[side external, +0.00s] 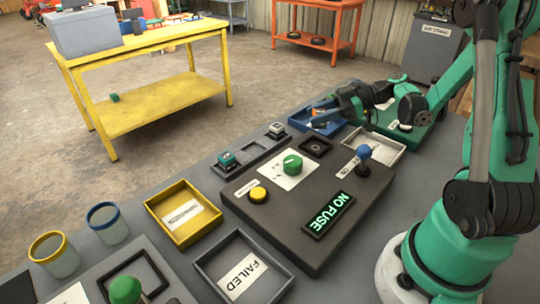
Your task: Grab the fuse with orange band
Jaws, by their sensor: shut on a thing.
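My gripper (325,119) is at the end of the green and black arm, low over the blue tray (297,124) behind the black console. It is shut on a small fuse at the tray. A bit of orange, the fuse with orange band (314,112), shows beside the fingertips. The fingers hide most of it, and it is too small to tell whether it is clear of the tray floor.
The black console (300,205) has a green knob (293,162), yellow button (258,194), blue-topped lever (363,153) and a "NO FUSE" display (328,214). A white tray (374,151), green tray (418,135), yellow tray (184,233) and "FAILED" tray (243,277) surround it.

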